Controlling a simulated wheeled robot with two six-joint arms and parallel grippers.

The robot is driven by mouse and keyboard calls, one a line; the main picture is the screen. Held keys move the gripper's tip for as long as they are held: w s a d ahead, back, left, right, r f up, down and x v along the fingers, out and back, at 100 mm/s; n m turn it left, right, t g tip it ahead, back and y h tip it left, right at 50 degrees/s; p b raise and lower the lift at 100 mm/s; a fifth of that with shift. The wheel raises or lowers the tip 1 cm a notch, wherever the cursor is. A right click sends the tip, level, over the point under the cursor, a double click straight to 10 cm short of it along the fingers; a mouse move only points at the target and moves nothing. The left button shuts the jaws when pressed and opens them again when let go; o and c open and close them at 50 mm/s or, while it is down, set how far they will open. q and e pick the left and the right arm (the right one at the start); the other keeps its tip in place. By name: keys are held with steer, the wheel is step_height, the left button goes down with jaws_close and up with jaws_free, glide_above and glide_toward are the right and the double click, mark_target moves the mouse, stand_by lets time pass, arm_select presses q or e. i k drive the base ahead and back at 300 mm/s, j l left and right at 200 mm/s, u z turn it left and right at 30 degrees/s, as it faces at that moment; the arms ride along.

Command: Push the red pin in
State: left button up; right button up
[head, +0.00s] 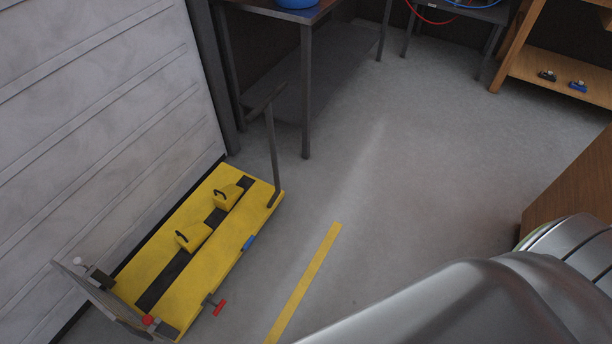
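A red pin (220,307) with a T-shaped handle sticks out from the front right side of the yellow motorcycle lift (205,265), near its lower end. I cannot tell how deep the pin sits. A blue piece (248,243) is on the same side of the lift, farther back. A red knob (148,320) and a white knob (77,261) are on the grey plate at the lift's near end. Neither of my grippers is in view. A large silver part at the lower right is likely my own arm.
A grey panelled wall (100,110) runs along the lift's left. An upright bar (272,155) stands at its far end. A dark table (306,90) is behind, wooden shelving (560,70) at the back right. The floor around the yellow stripe (305,282) is clear.

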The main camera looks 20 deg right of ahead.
mark_target(147, 320)
steer(key=z, duration=0.3)
steer(key=u, duration=1.4)
steer(key=z, duration=1.4)
steer(key=u, duration=1.45)
steer(key=k, duration=0.05)
